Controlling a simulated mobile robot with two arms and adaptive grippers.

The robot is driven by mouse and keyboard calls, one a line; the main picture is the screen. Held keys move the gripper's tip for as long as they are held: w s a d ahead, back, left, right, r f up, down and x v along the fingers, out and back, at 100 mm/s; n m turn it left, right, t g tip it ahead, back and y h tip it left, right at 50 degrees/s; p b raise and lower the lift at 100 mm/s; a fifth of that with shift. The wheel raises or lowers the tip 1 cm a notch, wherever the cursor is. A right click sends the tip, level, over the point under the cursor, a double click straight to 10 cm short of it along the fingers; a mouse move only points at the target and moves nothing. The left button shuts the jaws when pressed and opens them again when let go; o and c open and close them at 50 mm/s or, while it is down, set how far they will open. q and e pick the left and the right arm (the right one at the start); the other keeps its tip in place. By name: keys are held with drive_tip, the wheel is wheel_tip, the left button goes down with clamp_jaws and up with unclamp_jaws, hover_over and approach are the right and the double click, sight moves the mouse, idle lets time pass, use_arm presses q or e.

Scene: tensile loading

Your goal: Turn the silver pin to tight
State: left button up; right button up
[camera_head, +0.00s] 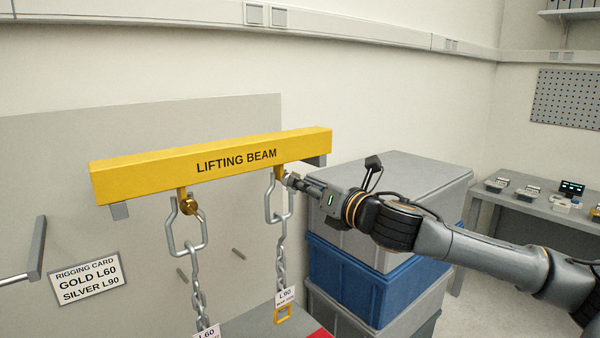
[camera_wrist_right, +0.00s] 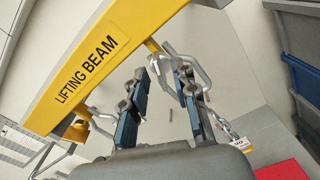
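The silver pin (camera_head: 291,179) sits under the right end of the yellow lifting beam (camera_head: 220,163), at the top of a silver shackle (camera_head: 268,203). My right gripper (camera_head: 297,182) comes in from the right, its fingertips close to the pin. In the wrist view, the two fingers of my right gripper (camera_wrist_right: 167,72) stand apart with a gap between them. The gold pin (camera_head: 190,205) is at the beam's left shackle. The rigging card (camera_head: 84,277) reads gold L60, silver L90. My left gripper is not in view.
Chains hang from both shackles, with tags L60 (camera_head: 207,333) and L90 (camera_head: 286,296). Stacked grey and blue crates (camera_head: 350,280) stand behind my right arm. A grey panel (camera_head: 50,160) is behind the beam. A bench (camera_head: 540,205) with small items is at the far right.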

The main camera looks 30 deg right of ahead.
drive_tip(key=shift+w+a+p, duration=0.15)
drive_tip(key=shift+w+p, duration=0.15)
drive_tip(key=shift+w, duration=0.55)
clamp_jaws()
